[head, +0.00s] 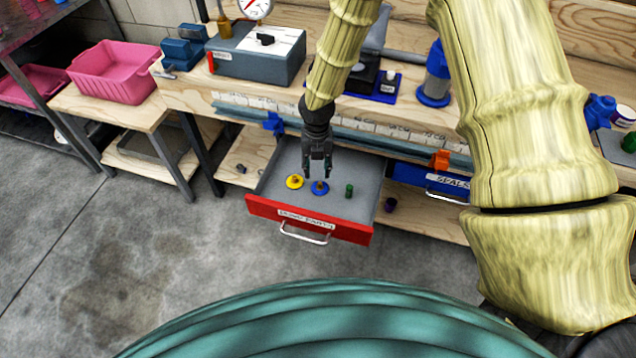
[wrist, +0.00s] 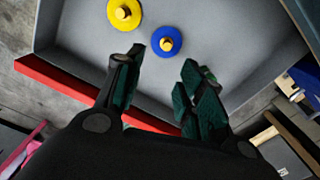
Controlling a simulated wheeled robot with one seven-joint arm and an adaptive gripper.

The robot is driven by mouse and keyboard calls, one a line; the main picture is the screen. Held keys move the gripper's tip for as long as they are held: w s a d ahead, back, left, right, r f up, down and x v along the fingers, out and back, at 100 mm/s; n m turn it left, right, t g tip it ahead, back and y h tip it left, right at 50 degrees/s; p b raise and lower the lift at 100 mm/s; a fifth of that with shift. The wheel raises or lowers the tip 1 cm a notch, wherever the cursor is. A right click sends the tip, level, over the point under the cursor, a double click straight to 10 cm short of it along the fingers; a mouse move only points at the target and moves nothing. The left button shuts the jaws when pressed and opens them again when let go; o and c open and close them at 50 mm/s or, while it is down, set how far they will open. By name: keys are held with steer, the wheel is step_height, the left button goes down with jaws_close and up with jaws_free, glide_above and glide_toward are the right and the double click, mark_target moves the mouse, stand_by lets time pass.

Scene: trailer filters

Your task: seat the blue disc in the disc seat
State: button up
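The blue disc (head: 319,189) lies flat in an open drawer with a red front (head: 262,209). It has a small yellow-brown knob on top. In the wrist view the blue disc (wrist: 158,49) is just beyond my fingertips, roughly in line with the gap between them. My gripper (head: 317,172) points down into the drawer, close above the disc. In the wrist view my gripper (wrist: 164,62) has its fingers apart with nothing between them. I cannot tell which thing is the disc seat.
A blue drawer (head: 436,182) is beside the open drawer. The bench above holds a grey box (head: 254,66), a gauge (head: 256,8) and a blue-based cylinder (head: 437,75).

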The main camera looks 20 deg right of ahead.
glide_above(320, 183)
steer(key=a, duration=0.1)
steer(key=f, duration=0.4)
steer(key=shift+s+f, duration=0.3)
steer(key=shift+s, duration=0.05)
steer(key=f, duration=0.3)
steer(key=d+f, duration=0.1)
steer(key=shift+w+f, duration=0.15)
steer(key=shift+w, duration=0.2)
steer(key=shift+f, duration=0.4)
steer(key=shift+c, duration=0.3)
jaws_close()
